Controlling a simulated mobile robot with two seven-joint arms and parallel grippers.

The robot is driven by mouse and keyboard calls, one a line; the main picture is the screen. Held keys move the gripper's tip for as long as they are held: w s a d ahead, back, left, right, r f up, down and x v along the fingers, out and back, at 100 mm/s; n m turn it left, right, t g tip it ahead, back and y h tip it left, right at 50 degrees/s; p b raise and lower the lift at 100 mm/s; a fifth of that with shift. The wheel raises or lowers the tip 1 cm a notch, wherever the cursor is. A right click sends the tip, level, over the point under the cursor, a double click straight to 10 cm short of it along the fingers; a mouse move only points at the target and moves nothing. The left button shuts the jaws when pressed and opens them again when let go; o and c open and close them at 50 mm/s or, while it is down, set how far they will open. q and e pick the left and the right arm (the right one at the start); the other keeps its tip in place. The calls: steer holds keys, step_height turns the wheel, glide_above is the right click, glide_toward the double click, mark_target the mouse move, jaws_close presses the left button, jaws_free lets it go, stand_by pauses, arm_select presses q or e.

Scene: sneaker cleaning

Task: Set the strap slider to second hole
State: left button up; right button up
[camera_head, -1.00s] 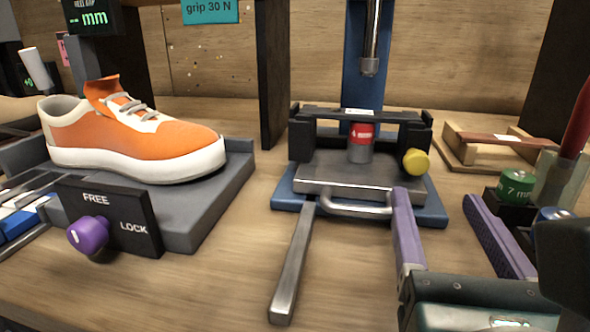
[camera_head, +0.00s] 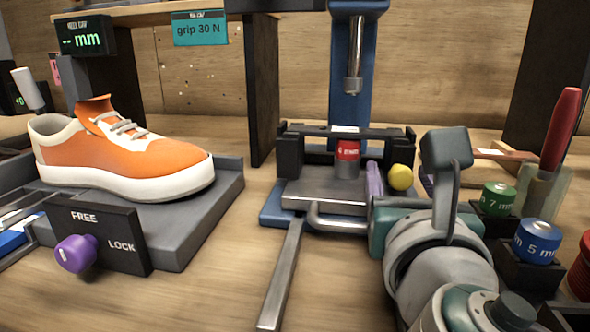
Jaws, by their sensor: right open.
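I cannot make out a strap slider or a row of holes. An orange and white sneaker (camera_head: 120,158) stands on a grey base at the left, with grey laces. On the base's front, a black plate marked FREE and LOCK (camera_head: 103,231) carries a purple knob (camera_head: 76,253) on the FREE side. My right gripper (camera_head: 400,181) is open. Its purple fingers show either side of a yellow round knob (camera_head: 401,177) at the press fixture's right; I cannot tell whether they touch it. The wrist hides part of the fixture. My left gripper is not in view.
The press fixture (camera_head: 271,216) has a blue base, a metal handle and a red-labelled cylinder (camera_head: 347,154) beneath a metal rod (camera_head: 354,83). Green (camera_head: 498,199) and blue (camera_head: 536,241) mm-marked cylinders and a red-handled tool (camera_head: 560,128) stand right. A metal bar (camera_head: 281,275) lies in front.

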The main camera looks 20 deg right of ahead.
steer(key=shift+c, duration=0.2)
jaws_close()
stand_by(1.1)
